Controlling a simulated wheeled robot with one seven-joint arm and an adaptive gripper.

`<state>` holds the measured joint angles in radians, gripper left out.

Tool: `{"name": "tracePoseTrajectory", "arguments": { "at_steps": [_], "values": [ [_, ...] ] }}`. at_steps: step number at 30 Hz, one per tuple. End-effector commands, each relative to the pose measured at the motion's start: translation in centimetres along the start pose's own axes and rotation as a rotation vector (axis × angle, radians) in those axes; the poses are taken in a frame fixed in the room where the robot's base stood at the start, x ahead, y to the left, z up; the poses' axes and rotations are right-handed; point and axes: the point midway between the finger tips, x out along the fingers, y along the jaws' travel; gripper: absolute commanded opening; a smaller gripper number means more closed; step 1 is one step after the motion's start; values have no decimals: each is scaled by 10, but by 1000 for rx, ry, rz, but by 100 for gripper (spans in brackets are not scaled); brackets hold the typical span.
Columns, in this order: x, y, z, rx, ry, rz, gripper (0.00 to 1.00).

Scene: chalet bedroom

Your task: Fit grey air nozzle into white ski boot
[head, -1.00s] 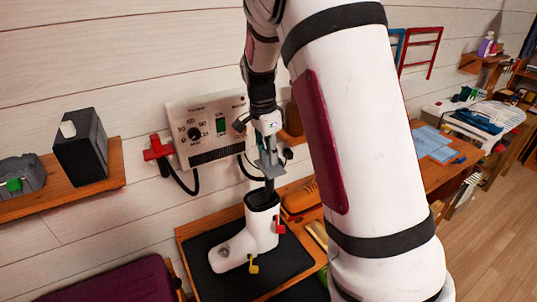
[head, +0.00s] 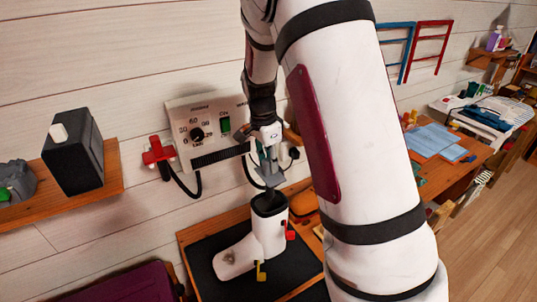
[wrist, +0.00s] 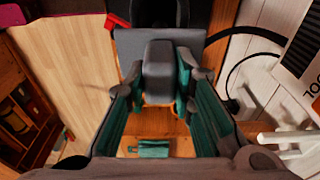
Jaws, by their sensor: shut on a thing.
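The white ski boot (head: 262,243) stands upright on a dark mat, with a dark opening at its top and red and yellow buckles on its side. My gripper (head: 269,168) is above the boot's opening and is shut on the grey air nozzle (head: 271,181). In the wrist view the nozzle (wrist: 158,72) sits between the fingers of my gripper (wrist: 160,85). The nozzle's lower end is at or just above the boot's opening; I cannot tell whether it is inside.
A control panel (head: 208,130) with a dial and green switch is on the wall behind. A red fitting (head: 157,151) with a black hose is left of it. A shelf (head: 110,180) holds a dark box (head: 73,152). The dark mat (head: 206,262) has bare room around the boot.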

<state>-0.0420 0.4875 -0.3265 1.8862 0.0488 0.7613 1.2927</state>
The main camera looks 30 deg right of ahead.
Motion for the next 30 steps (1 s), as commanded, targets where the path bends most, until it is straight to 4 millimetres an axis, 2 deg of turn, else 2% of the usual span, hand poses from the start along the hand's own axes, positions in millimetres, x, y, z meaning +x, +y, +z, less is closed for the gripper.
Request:
{"name": "tracePoseTrajectory", "arguments": {
  "at_steps": [18,30],
  "values": [
    [57,-1,7,1,-1,2,0],
    [87,0,10,0,0,1,0]
  ]
}}
